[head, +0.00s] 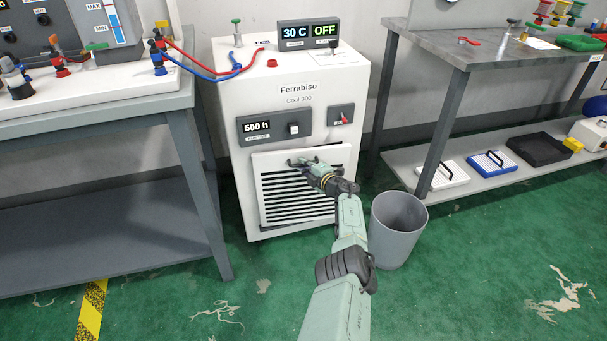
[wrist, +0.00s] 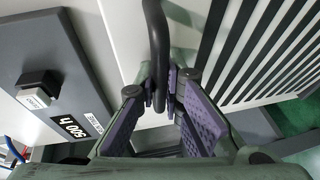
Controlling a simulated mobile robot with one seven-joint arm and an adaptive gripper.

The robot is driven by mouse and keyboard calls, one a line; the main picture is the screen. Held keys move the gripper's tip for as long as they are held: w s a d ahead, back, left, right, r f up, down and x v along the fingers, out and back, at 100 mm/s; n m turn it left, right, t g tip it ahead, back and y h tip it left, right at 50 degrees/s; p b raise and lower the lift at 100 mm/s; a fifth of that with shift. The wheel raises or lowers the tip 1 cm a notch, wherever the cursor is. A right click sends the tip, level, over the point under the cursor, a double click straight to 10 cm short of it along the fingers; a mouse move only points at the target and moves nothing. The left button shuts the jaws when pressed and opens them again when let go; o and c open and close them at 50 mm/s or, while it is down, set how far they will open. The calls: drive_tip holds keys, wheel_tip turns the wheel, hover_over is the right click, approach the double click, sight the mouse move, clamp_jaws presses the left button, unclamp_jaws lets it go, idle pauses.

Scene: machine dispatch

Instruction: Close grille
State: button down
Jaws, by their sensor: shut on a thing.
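The grille (head: 290,207) is a white panel with dark horizontal slots on the lower front of the white Ferrabiso cooler (head: 298,115). It also fills the right of the wrist view (wrist: 255,60). A dark curved handle (wrist: 157,30) sits near its top edge. My gripper (head: 300,164) is at the upper part of the grille. In the wrist view its purple fingers (wrist: 162,88) are shut around the handle bar. The arm hides part of the grille's right side. I cannot tell whether the panel is flush with the cooler front.
A grey bin (head: 399,230) stands right of the cooler, close to my arm. A table (head: 180,105) is at left and a metal bench (head: 440,50) with a lower shelf at right. The green floor in front is mostly clear.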

drive_tip(key=w+b, duration=0.1)
drive_tip(key=b, duration=0.3)
drive_tip(key=w+n+g+y+b, duration=0.1)
drive_tip(key=b, duration=0.3)
drive_tip(key=shift+w+d+f, duration=0.1)
drive_tip(key=shift+d, duration=0.25)
drive_tip(key=shift+w+d+r+b, duration=0.1)
drive_tip(key=shift+d+r+b, duration=0.2)
drive_tip(key=shift+b, duration=0.2)
drive_tip(key=c, duration=2)
unclamp_jaws()
drive_tip(key=shift+d, duration=0.1)
drive_tip(key=shift+o, duration=0.2)
drive_tip(key=shift+a+f+y, duration=0.1)
drive_tip(key=shift+a+y, duration=0.15)
drive_tip(key=shift+y, duration=0.05)
drive_tip(key=v, duration=1.2)
